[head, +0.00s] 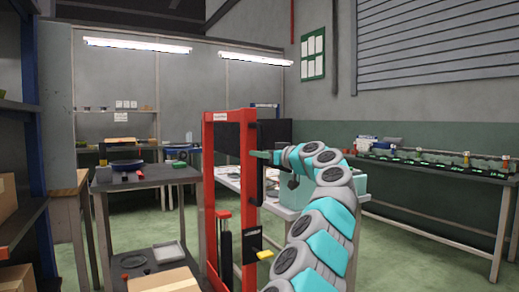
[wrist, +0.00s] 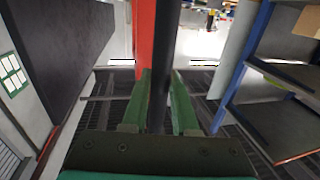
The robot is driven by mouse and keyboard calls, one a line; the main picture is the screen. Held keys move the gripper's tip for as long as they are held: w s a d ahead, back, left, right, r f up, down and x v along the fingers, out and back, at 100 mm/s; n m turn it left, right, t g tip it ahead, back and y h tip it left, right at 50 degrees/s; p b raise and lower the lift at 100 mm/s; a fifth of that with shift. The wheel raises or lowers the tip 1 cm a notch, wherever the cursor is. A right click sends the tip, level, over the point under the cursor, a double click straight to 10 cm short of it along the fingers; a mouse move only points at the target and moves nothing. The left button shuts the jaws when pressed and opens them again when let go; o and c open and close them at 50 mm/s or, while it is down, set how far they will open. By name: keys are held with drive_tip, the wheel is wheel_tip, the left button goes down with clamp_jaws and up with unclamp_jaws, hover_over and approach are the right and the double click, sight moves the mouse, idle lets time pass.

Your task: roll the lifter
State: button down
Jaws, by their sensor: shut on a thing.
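The lifter (head: 221,160) is a tall red upright frame with a black panel and a black vertical handle bar (head: 261,186) on its right side. It stands upright in the middle of the head view. My gripper (head: 262,154) reaches it from the right at the handle's upper part. In the wrist view, the green fingers of my gripper (wrist: 162,88) lie on both sides of the dark handle bar (wrist: 163,45), shut on it. The red post (wrist: 143,40) shows just behind the bar. The lifter's wheels are not in view.
A blue-post shelf with cardboard boxes (head: 14,235) is at the far left. A long bench (head: 450,172) runs along the right wall. Green floor shows between bench and lifter.

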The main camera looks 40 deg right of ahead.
drive_tip(key=shift+d+r, duration=0.1)
drive_tip(key=shift+r, duration=0.05)
drive_tip(key=c, duration=0.7)
unclamp_jaws()
drive_tip(key=shift+d, duration=0.15)
drive_tip(key=s+b, duration=0.3)
drive_tip(key=s, duration=0.4)
drive_tip(key=shift+s+b, duration=0.3)
drive_tip(key=shift+s, duration=0.05)
drive_tip(key=shift+a, duration=0.2)
